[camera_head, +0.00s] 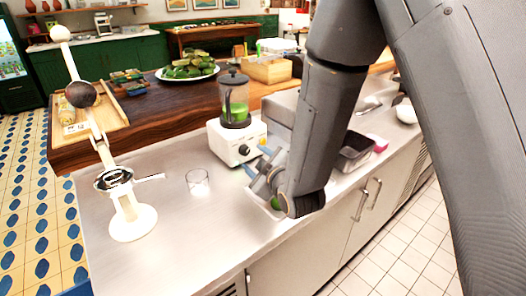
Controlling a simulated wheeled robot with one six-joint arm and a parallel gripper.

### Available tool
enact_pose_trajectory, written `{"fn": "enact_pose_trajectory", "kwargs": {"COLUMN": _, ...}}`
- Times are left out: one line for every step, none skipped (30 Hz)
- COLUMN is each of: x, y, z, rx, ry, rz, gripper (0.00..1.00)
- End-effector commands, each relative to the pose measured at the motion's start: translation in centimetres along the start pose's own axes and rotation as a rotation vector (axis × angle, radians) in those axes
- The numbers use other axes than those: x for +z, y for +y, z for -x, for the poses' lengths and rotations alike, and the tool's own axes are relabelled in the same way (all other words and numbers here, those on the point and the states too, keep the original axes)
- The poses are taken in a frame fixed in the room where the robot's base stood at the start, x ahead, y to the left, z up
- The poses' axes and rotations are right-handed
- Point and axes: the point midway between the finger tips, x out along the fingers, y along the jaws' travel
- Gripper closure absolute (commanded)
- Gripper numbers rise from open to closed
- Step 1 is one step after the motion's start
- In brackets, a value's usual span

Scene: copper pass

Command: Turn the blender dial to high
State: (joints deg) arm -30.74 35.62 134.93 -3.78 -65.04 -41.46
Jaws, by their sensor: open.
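The blender (235,99) stands on the steel counter, with green contents in its clear jar and a dark lid. Its white base (226,145) has a dark round dial (243,150) on the front, and a small yellow spot shows to the right of it. The dial's setting is too small to read. My gripper (257,163) is open, in front of and slightly below the dial at its right. Its bluish fingers point toward the blender base. I cannot tell whether a finger touches the base. My arm hides part of the counter behind it.
A clear glass (198,182) stands left of my gripper, and a white lever press (131,216) farther left. A green item (276,203) shows under my gripper. A dark tray (355,150) lies right of my arm.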

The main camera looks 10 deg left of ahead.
Motion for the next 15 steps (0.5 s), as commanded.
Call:
{"fn": "enact_pose_trajectory", "kwargs": {"x": -0.3, "y": -0.5, "z": 0.2, "rx": 0.001, "ry": -0.004, "rz": 0.032, "gripper": 0.53}}
{"fn": "enact_pose_trajectory", "kwargs": {"x": -0.4, "y": -0.6, "z": 0.2, "rx": 0.002, "ry": -0.008, "rz": 0.048, "gripper": 0.53}}
{"fn": "enact_pose_trajectory", "kwargs": {"x": -0.4, "y": -0.7, "z": 0.2, "rx": 0.004, "ry": -0.011, "rz": 0.063, "gripper": 0.53}}
{"fn": "enact_pose_trajectory", "kwargs": {"x": -0.4, "y": -0.7, "z": 0.2, "rx": 0.005, "ry": -0.013, "rz": 0.070, "gripper": 0.53}}
{"fn": "enact_pose_trajectory", "kwargs": {"x": -0.4, "y": -0.8, "z": 0.1, "rx": 0.005, "ry": -0.014, "rz": 0.074, "gripper": 0.53}}
{"fn": "enact_pose_trajectory", "kwargs": {"x": -0.4, "y": -0.8, "z": -0.2, "rx": 0.005, "ry": -0.016, "rz": 0.077, "gripper": 0.53}}
{"fn": "enact_pose_trajectory", "kwargs": {"x": -0.4, "y": -0.8, "z": -0.4, "rx": 0.005, "ry": -0.016, "rz": 0.077, "gripper": 0.53}}
{"fn": "enact_pose_trajectory", "kwargs": {"x": -0.4, "y": -0.7, "z": -0.7, "rx": 0.006, "ry": -0.016, "rz": 0.077, "gripper": 0.53}}
{"fn": "enact_pose_trajectory", "kwargs": {"x": -0.4, "y": -0.7, "z": -1.2, "rx": 0.006, "ry": -0.016, "rz": 0.076, "gripper": 0.53}}
{"fn": "enact_pose_trajectory", "kwargs": {"x": -0.3, "y": -0.7, "z": -1.7, "rx": 0.005, "ry": -0.017, "rz": 0.076, "gripper": 0.53}}
{"fn": "enact_pose_trajectory", "kwargs": {"x": -0.3, "y": -0.7, "z": -2.1, "rx": 0.006, "ry": -0.016, "rz": 0.076, "gripper": 0.53}}
{"fn": "enact_pose_trajectory", "kwargs": {"x": -0.3, "y": -0.6, "z": -2.7, "rx": 0.006, "ry": -0.016, "rz": 0.076, "gripper": 0.53}}
{"fn": "enact_pose_trajectory", "kwargs": {"x": -0.3, "y": -0.6, "z": -3.2, "rx": 0.006, "ry": -0.016, "rz": 0.075, "gripper": 0.53}}
{"fn": "enact_pose_trajectory", "kwargs": {"x": -0.3, "y": -0.6, "z": -3.7, "rx": 0.007, "ry": -0.016, "rz": 0.075, "gripper": 0.53}}
{"fn": "enact_pose_trajectory", "kwargs": {"x": -0.3, "y": -0.6, "z": -4.3, "rx": 0.006, "ry": -0.016, "rz": 0.075, "gripper": 0.53}}
